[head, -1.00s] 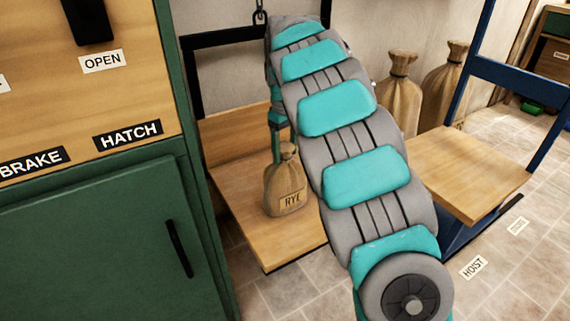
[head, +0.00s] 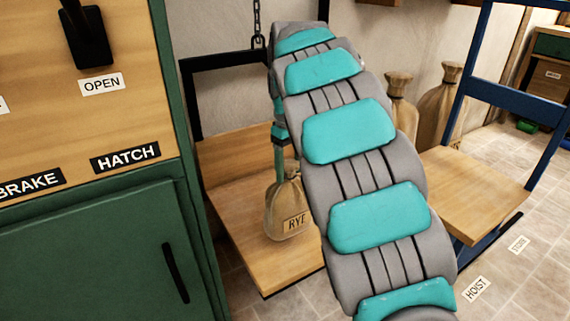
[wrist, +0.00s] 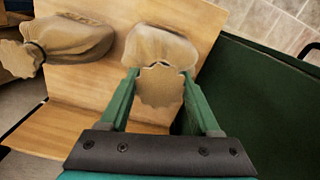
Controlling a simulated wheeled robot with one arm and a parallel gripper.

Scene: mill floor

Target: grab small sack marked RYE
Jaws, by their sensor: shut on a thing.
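The small tan sack marked RYE (head: 284,212) is upright at the wooden platform (head: 250,262), its label facing the head camera. In the wrist view the sack (wrist: 160,48) is seen from above, its gathered neck between my two green fingers. My gripper (wrist: 160,98) is shut on that neck. In the head view my gripper (head: 281,160) is at the top of the sack, partly hidden by my arm. I cannot tell whether the sack's base touches the platform.
Another tied sack (wrist: 75,38) is beside it on the left in the wrist view; my arm hides it in the head view. A green cabinet (head: 90,240) stands close at left. A blue-framed wooden platform (head: 475,192) and larger sacks (head: 437,105) are at right.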

